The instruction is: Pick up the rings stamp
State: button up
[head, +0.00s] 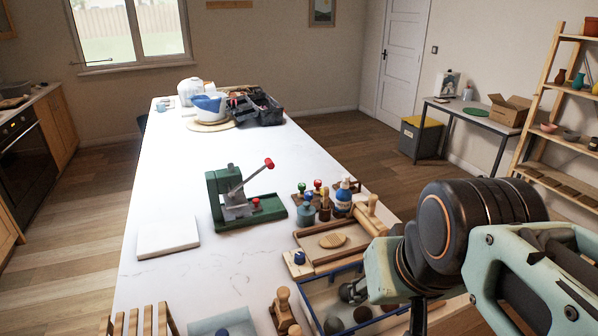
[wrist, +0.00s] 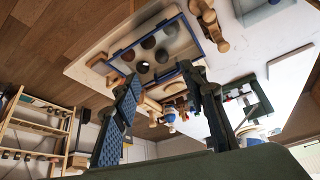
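I cannot tell which piece is the rings stamp; no ring pattern is readable. A wooden-handled, stamp-like piece (head: 284,308) stands at the front of the table, left of the blue-edged tray, and a wooden piece (wrist: 208,20) shows at the top of the wrist view. Several small knobbed tools, including a green-topped one (head: 302,187) and a dark wooden one (head: 324,207), stand together beside the green press. My gripper (wrist: 158,76) is open and empty, its fingers wide apart. In the head view my arm hides part of the blue-edged tray.
The blue-edged tray (head: 308,301) holds several dark balls. The green press (head: 216,193) and a white slab (head: 168,236) are left. The table's middle is clear.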

aim_at(308, 196)
jog(key=z, duration=0.8)
jog(key=l+z, duration=0.15)
jog(key=l, duration=0.15)
jog(key=i+l+z, duration=0.15)
jog(key=l, duration=0.15)
jog(key=i+l, duration=0.15)
jog(key=l, duration=0.25)
jog(key=i+l, duration=0.15)
jog(key=l, duration=0.2)
jog(key=i+l+u, duration=0.3)
jog(key=i+l, duration=0.3)
jog(key=i, duration=0.15)
jog(key=i+u, duration=0.45)
jog(key=i+l+u, duration=0.1)
jog(key=i+u, duration=0.6)
jog(key=u, duration=0.15)
jog(key=i+u, duration=0.45)
jog(key=i+l+u, duration=0.15)
jog(key=u, duration=0.3)
jog(key=i+l+u, duration=0.25)
jog(key=u, duration=0.25)
jog(key=i, duration=0.05)
